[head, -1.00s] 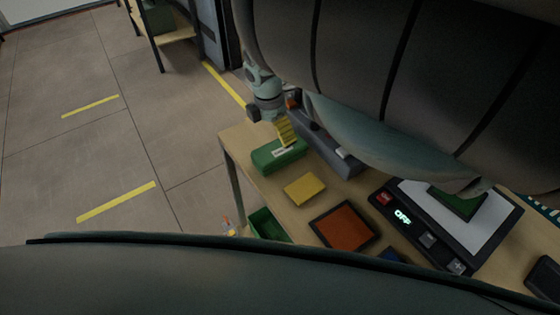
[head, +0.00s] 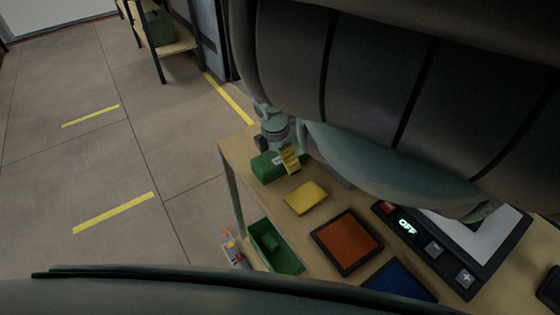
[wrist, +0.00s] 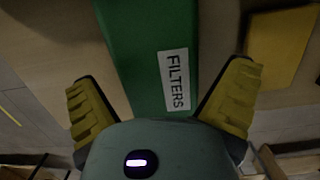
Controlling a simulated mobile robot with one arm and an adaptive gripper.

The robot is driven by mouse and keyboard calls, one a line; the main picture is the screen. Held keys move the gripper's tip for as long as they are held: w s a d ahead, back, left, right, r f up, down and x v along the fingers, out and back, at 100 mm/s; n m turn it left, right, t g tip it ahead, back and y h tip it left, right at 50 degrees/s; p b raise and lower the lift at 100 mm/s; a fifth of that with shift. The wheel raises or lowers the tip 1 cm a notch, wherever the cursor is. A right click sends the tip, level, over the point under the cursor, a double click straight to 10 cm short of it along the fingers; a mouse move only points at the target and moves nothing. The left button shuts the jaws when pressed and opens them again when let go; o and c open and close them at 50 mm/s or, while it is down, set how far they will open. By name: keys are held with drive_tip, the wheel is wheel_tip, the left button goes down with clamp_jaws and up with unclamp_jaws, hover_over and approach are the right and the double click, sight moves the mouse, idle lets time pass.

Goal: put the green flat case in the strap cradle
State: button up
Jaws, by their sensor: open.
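A long green case (head: 268,168) with a white label lies on the table near its left edge. In the wrist view the green case (wrist: 150,50) runs between my fingers, and its label reads FILTERS. My gripper (wrist: 160,78) is open, with one yellow ribbed finger to each side of the case. A gap shows between the case and each finger. In the head view my gripper (head: 289,160) is at the case's right end, and my arm covers much of the area behind. I cannot make out a strap cradle.
A yellow block (head: 306,197) lies close to the case. An orange-topped dark tray (head: 346,243), a blue pad (head: 399,283) and a scale reading OFF (head: 466,279) stand further right. A green bin (head: 285,258) is below the table edge. Open floor lies left.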

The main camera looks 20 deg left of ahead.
sight(278, 157)
drive_tip(key=shift+c, duration=0.3)
drive_tip(key=c, duration=1.2)
drive_tip(key=shift+r, duration=0.15)
drive_tip(key=shift+r, duration=0.8)
drive_tip(key=shift+s+a+r+p, duration=0.1)
drive_tip(key=shift+s+r+p, duration=0.2)
drive_tip(key=shift+r, duration=0.25)
drive_tip(key=shift+s+r+p, duration=0.15)
drive_tip(key=shift+s+r, duration=0.1)
drive_tip(key=shift+r, duration=0.3)
drive_tip(key=shift+s+a+r+p, duration=0.15)
drive_tip(key=shift+s+a+p, duration=0.25)
drive_tip(key=shift+s+p, duration=1.6)
drive_tip(key=shift+s+a+r+p, duration=0.15)
drive_tip(key=shift+s+a+p, duration=0.6)
drive_tip(key=shift+s, duration=2.2)
drive_tip(key=shift+s+a+r+p, duration=0.1)
drive_tip(key=shift+s+r+p, duration=0.05)
drive_tip(key=shift+s+p, duration=2)
